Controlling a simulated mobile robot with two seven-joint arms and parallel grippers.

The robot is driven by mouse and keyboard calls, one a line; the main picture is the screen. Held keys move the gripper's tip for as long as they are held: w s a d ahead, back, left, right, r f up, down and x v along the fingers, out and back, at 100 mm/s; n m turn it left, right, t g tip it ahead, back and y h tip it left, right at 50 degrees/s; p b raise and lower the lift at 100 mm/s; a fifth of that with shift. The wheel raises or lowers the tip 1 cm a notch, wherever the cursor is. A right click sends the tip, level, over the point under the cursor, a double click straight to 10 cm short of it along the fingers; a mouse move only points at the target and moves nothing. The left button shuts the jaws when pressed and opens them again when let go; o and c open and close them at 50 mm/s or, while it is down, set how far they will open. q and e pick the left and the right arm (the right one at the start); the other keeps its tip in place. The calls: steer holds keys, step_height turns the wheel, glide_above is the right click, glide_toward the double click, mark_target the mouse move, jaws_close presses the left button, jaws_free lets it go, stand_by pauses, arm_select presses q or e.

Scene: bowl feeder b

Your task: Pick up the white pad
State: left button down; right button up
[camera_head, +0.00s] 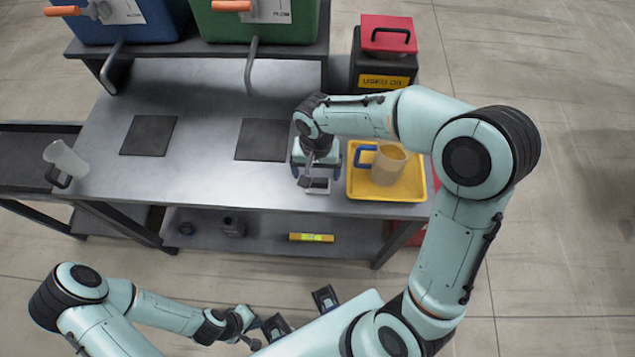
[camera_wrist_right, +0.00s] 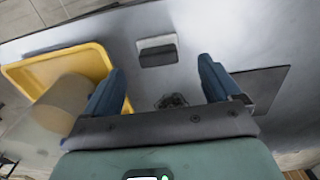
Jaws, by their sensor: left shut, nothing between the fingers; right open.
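The white pad (camera_head: 317,188) is a small pale block with a dark grey part, lying on the grey metal table near its front edge. It also shows in the right wrist view (camera_wrist_right: 157,42), ahead of the fingers and between their lines. My right gripper (camera_head: 316,176) is open above the table at the pad, its blue fingers (camera_wrist_right: 160,70) apart with nothing between them. I cannot tell its exact height over the pad. My left gripper (camera_head: 252,326) is shut and empty, low in front of the table and away from the pad.
A yellow tray (camera_head: 418,193) with a blue-handled jug (camera_head: 389,165) stands close right of the right gripper. Two dark mats (camera_head: 149,136) (camera_head: 262,140) lie leftward. Another jug (camera_head: 66,160) stands at the left edge. Blue and green bins and a used-oil can (camera_head: 385,60) stand behind.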

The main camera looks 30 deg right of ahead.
mark_target(318, 180)
steer(key=f, duration=0.6)
steer(key=shift+w+d+f, duration=0.2)
steer(key=shift+d+f, duration=0.1)
steer(key=shift+d, duration=0.05)
steer(key=c, duration=1)
